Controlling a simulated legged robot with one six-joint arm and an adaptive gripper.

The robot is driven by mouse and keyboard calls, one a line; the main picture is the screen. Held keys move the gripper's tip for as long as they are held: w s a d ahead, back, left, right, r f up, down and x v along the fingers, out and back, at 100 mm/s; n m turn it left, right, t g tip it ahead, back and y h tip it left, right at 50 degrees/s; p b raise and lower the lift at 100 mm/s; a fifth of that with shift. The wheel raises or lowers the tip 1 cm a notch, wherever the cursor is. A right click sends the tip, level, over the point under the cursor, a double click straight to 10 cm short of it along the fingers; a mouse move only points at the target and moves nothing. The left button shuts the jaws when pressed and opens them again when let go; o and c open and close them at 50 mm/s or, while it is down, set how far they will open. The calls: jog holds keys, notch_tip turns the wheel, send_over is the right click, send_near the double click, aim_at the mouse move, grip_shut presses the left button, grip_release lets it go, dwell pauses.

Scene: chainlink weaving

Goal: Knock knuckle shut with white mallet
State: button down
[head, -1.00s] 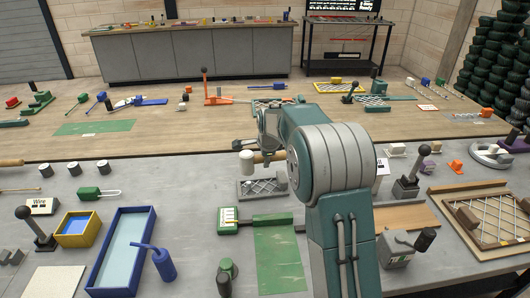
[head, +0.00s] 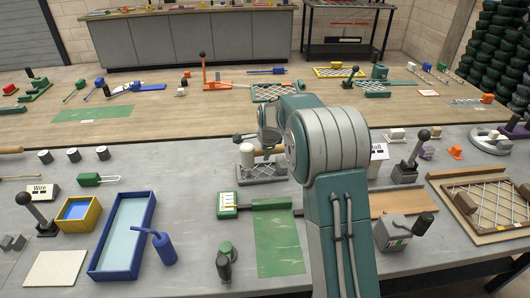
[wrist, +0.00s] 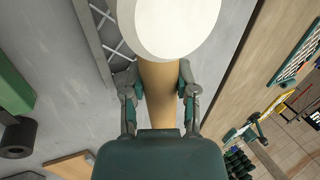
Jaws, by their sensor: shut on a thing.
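The white mallet has a round white head (head: 247,155) and a wooden handle (head: 274,153). My gripper (wrist: 158,80) is shut on the handle (wrist: 158,100), with one finger on each side, close behind the head (wrist: 172,22). In the head view my arm hides much of the gripper. The head is over the back left edge of a grey fixture (head: 262,174) holding a piece of wire mesh. The fixture's edge (wrist: 92,45) shows left of the mallet in the wrist view. I cannot tell whether they touch, and the knuckle is too small to make out.
A green strip (head: 276,240) and a green-and-white tool (head: 229,205) lie in front of the fixture. A blue tray (head: 124,235) stands at the left. A framed mesh panel (head: 485,212) lies at the right. The grey bench (head: 185,188) is clear left of the fixture.

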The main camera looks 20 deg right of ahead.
jog(key=shift+r, duration=0.5)
jog(key=shift+r, duration=2.5)
